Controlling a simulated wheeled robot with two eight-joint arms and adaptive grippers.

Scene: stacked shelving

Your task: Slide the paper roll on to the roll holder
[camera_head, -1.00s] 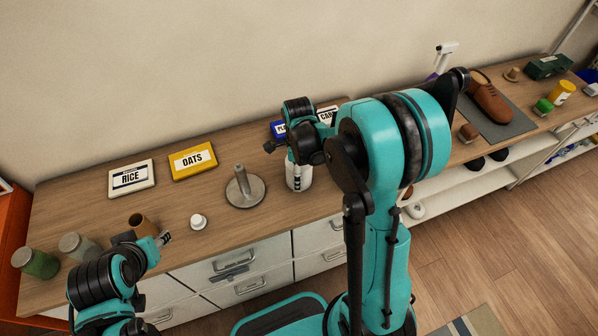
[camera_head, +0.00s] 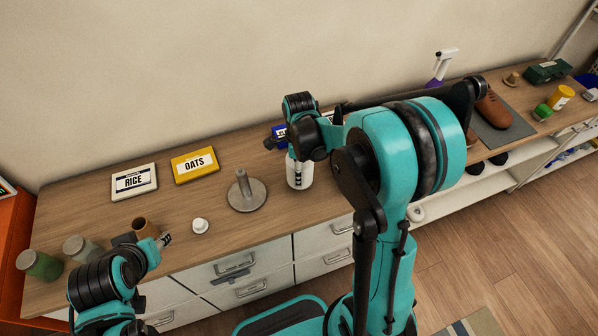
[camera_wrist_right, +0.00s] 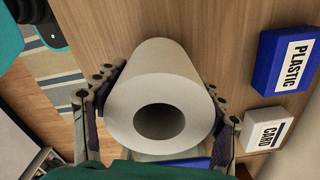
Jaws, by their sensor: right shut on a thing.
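The white paper roll (camera_wrist_right: 170,85) is between the fingers of my right gripper (camera_wrist_right: 158,115) in the right wrist view, its hollow core facing the camera. My right gripper is shut on it. In the head view the roll (camera_head: 299,175) is upright under my right gripper (camera_head: 298,160), at or just above the counter; I cannot tell which. The roll holder (camera_head: 246,195), a grey round base with an upright post, stands to the left of the roll with its post empty. My left gripper (camera_head: 165,240) is over the counter's front edge at the left, and its fingers are too small to judge.
A white knob-like item (camera_head: 200,226) and a brown cup (camera_head: 145,228) stand left of the holder. RICE (camera_head: 134,181) and OATS (camera_head: 194,164) boxes lie behind. A blue PLASTIC box (camera_wrist_right: 287,62) and a white CARD box (camera_wrist_right: 267,130) lie near the roll.

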